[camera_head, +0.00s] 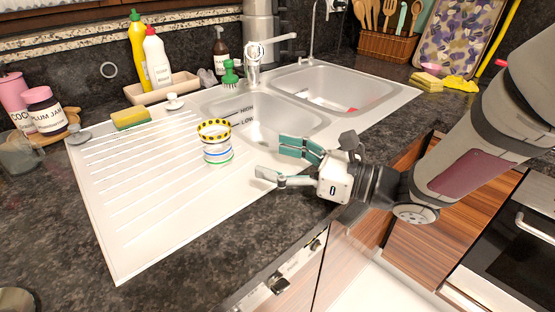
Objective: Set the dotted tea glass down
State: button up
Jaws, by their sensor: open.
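The dotted tea glass (217,153) stands upright on the white ribbed drainboard (135,215), just left of the front sink bowl. It has a yellow band with dark dots at the rim and coloured stripes lower down. My gripper (272,160) is open and empty to the right of the glass, over the drainboard's front edge. Its two fingers point left toward the glass, and there is a gap between them and it.
The sink bowls (262,118) lie behind and right. A yellow sponge (131,118) and a tray (163,88) with bottles are at the back. A plum jam jar (44,111) stands at the left. The drainboard's front left is clear.

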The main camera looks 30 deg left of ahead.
jog(key=shift+d, duration=0.15)
